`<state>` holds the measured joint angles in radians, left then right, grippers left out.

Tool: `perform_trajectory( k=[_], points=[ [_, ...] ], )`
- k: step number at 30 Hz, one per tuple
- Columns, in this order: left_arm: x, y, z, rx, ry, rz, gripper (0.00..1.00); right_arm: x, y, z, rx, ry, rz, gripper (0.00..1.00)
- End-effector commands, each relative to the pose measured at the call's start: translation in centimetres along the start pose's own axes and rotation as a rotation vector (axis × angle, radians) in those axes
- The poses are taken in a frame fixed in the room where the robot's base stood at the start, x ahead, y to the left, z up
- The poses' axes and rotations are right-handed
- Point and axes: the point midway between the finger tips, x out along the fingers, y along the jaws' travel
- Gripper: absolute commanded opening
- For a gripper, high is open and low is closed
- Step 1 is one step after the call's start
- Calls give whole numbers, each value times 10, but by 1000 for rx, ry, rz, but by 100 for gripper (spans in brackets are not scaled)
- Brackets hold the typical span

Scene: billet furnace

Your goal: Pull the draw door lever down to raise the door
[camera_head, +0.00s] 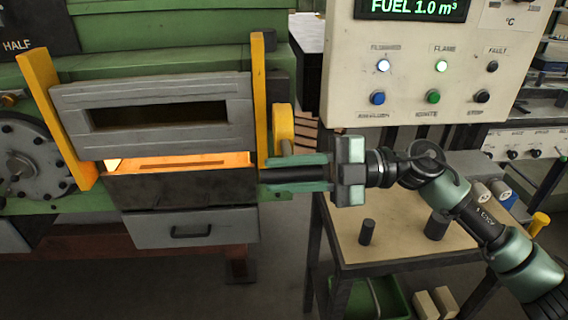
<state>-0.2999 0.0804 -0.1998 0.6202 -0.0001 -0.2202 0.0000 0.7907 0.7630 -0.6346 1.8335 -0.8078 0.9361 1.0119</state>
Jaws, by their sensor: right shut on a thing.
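The grey draw door (70,100) hangs between two yellow uprights on the green furnace, with a dark slot across it. Its lower edge is raised above the dark sill (180,188), and an orange-glowing gap (190,160) shows between them. My right gripper (268,174) reaches in from the right, just right of the sill. Its teal fingers are shut on a dark bar, which I take as the draw door lever (300,174). A yellow rounded part (283,128) stands just above the fingers. The lever's far end is hidden. My left gripper is out of view.
A control panel (400,80) with lamps and buttons hangs above my right arm. Below the arm, a small table (345,250) holds dark cylinders (367,231). A grey drawer (190,228) with a handle sits under the sill.

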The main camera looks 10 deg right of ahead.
Motion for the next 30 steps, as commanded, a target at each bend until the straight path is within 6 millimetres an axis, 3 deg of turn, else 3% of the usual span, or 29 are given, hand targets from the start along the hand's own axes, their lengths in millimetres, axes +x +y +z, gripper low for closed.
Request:
perform_trajectory(
  k=[15, 16, 17, 26, 30],
  points=[
    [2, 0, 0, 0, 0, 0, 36, 0, -7, 4, 8, -1, -1, 0],
    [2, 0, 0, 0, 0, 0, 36, 0, -7, 4, 8, -1, -1, 33],
    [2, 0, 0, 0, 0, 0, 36, 0, -7, 4, 8, -1, -1, 41],
    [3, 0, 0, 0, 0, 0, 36, 0, -6, 4, 4, -1, 0, 43],
    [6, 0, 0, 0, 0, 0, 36, -10, -7, 5, 4, -4, 0, 43]
  ],
)
